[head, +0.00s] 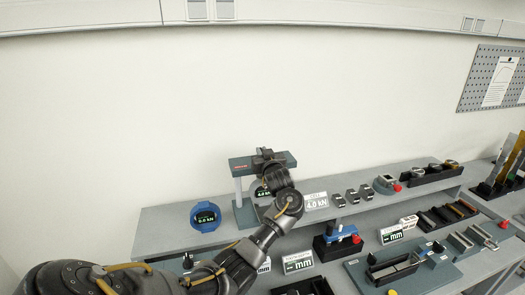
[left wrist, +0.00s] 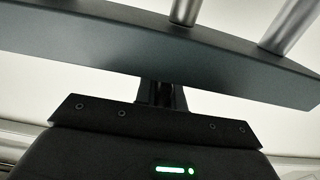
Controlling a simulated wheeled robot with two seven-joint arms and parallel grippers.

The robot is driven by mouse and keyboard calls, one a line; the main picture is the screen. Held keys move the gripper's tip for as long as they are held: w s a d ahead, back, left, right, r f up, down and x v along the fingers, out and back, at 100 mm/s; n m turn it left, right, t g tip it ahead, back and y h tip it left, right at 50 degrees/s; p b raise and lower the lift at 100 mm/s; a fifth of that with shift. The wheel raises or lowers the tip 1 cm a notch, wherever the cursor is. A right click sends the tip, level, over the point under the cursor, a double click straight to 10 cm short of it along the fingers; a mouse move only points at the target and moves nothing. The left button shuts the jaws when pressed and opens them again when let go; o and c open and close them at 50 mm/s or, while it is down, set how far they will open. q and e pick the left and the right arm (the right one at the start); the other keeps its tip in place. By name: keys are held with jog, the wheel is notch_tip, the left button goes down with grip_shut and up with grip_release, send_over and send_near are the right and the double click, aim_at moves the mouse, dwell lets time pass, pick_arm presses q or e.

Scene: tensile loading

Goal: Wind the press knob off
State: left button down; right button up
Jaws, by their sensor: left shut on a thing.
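The press (head: 238,164) stands on the raised shelf, with a dark grey-green crossbar on a pale column. In the left wrist view, its crossbar (left wrist: 120,40) runs across the picture, with two silver columns behind it. My left gripper (head: 266,154) is at the top of the press, over the middle of the crossbar. It is shut on the press knob, which the gripper hides in both views. In the left wrist view, the narrow dark fingers (left wrist: 162,92) reach up to the crossbar's edge. My right gripper is not in view.
A blue round gauge (head: 205,217) stands left of the press. A 4.0 kN sign (head: 316,201) and several small metal grips (head: 352,196) are to its right. A blue device (head: 340,236) and a vise-like fixture (head: 393,268) are on the lower bench.

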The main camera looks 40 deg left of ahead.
pick_arm(q)
jog(key=shift+r+n+g+y+b, duration=0.1)
jog(key=shift+n+g+y+b, duration=0.25)
jog(key=shift+n+g+y, duration=0.4)
jog(key=shift+n+g+y+b, duration=0.35)
jog(key=shift+n+g+b, duration=0.5)
jog(key=shift+g, duration=0.5)
jog(key=shift+r, duration=0.1)
jog(key=c, duration=1.5)
grip_release()
jog(key=shift+a, duration=0.1)
